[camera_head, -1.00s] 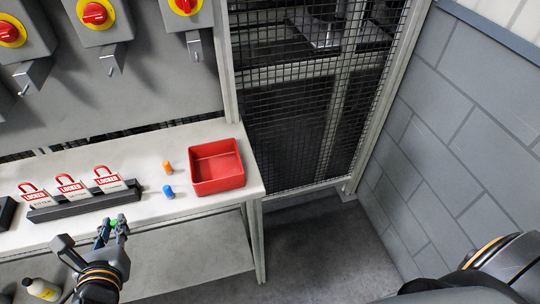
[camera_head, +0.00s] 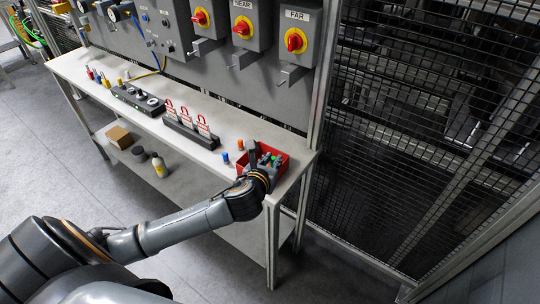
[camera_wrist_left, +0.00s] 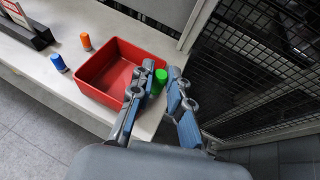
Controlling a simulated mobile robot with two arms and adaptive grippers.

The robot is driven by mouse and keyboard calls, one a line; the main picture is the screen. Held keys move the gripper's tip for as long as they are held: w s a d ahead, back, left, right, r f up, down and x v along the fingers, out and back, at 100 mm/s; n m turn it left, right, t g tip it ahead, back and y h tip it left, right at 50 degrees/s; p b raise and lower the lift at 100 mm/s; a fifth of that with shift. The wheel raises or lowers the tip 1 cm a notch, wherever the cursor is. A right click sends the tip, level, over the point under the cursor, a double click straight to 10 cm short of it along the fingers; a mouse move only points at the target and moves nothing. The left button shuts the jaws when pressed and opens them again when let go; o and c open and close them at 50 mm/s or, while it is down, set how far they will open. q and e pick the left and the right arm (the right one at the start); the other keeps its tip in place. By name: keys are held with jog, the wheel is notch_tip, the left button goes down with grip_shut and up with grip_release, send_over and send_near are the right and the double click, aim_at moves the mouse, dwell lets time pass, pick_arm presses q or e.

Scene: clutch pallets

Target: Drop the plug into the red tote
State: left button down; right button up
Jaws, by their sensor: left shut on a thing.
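The red tote (camera_head: 284,162) sits at the right end of the workbench; it also shows in the left wrist view (camera_wrist_left: 108,72), open and looking empty where seen. My left gripper (camera_head: 266,158) is at the tote, its arm coming in from the left and hiding part of it. In the left wrist view, my left gripper (camera_wrist_left: 155,84) is shut on a green plug (camera_wrist_left: 160,77), held between the fingertips. The plug appears against the tote's right rim there; its exact height is hard to tell. My right gripper is not in view.
A blue plug (camera_head: 225,157) and an orange plug (camera_head: 240,144) stand on the workbench (camera_head: 215,111) left of the tote. A dark rack with red LOCKED tags (camera_head: 191,133) is further left. A mesh fence (camera_head: 420,110) stands right of the bench.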

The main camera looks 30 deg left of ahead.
pick_arm(q)
jog(key=w+a+r+n+y+p, duration=0.2)
jog(key=w+a+r+p, duration=0.25)
jog(key=a, duration=0.45)
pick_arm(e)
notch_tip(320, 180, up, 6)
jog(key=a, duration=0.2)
pick_arm(q)
jog(key=shift+g, duration=0.3)
jog(key=f+b, duration=0.1)
jog(key=b, duration=0.1)
jog(key=f+b, duration=0.2)
jog(key=b, duration=0.1)
jog(key=f+b, duration=0.2)
jog(key=b, duration=0.1)
jog(key=shift+w+d+f, duration=0.2)
jog(key=shift+w+d, duration=0.1)
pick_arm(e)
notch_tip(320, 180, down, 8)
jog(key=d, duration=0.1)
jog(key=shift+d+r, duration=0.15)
pick_arm(q)
jog(key=c, duration=1.2)
grip_release()
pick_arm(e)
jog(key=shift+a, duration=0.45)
pick_arm(q)
jog(key=v, duration=1.2)
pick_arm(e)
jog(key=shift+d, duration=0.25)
